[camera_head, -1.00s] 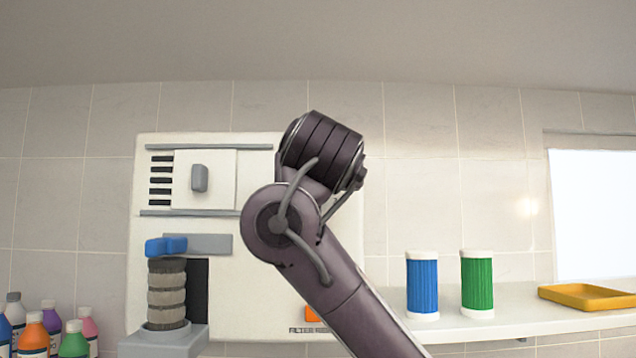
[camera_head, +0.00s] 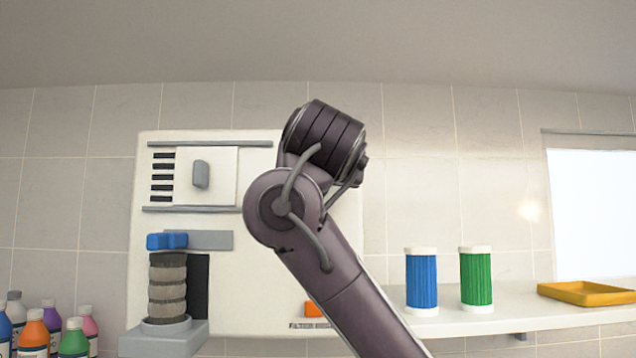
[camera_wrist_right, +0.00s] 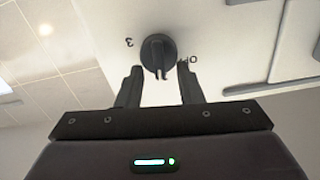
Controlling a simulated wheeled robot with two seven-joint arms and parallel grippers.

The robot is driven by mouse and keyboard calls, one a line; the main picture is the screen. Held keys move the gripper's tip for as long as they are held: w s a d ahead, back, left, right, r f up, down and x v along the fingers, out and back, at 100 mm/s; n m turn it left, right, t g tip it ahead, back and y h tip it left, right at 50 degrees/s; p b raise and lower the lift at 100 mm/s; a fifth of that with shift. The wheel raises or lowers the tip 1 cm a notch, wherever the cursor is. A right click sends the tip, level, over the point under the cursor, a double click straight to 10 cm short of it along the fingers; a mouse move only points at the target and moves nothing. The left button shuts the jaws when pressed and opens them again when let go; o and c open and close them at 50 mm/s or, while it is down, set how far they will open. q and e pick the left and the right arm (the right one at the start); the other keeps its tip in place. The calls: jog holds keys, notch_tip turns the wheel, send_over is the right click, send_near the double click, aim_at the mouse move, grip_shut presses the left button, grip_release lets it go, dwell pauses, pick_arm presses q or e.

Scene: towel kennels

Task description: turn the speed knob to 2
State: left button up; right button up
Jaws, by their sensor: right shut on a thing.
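The dark round speed knob (camera_wrist_right: 157,52) shows in the right wrist view on a pale panel. A "3" is printed to its left and letters that look like "OF" to its right; I see no "2". My right gripper (camera_wrist_right: 159,70) is shut on the knob, one finger on each side. In the head view my right arm crosses the white machine (camera_head: 225,285) and hides the knob and the gripper. My left gripper is in neither view.
The machine carries a grey-handled slider (camera_head: 201,175), a blue lever (camera_head: 167,241) and a stack of grey rings (camera_head: 167,290). Bottles (camera_head: 34,335) stand at left. On the right shelf are a blue filter (camera_head: 421,281), a green filter (camera_head: 476,280) and a yellow tray (camera_head: 587,292).

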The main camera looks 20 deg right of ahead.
jog(key=shift+s+d+f+m+b, duration=0.1)
jog(key=shift+d+f+m+b, duration=0.05)
jog(key=shift+m+b, duration=1.3)
jog(key=shift+d+f+m+b, duration=0.15)
jog(key=shift+m+b, duration=0.8)
jog(key=shift+m, duration=1)
jog(key=shift+s+d+f+m+b, duration=0.1)
jog(key=shift+d+m+b, duration=0.1)
jog(key=shift+m+b, duration=1.25)
jog(key=shift+m, duration=0.45)
jog(key=o, duration=1)
jog(key=shift+w, duration=0.2)
jog(key=shift+c, duration=0.2)
jog(key=b+v, duration=0.4)
jog(key=v, duration=0.4)
jog(key=shift+b, duration=0.4)
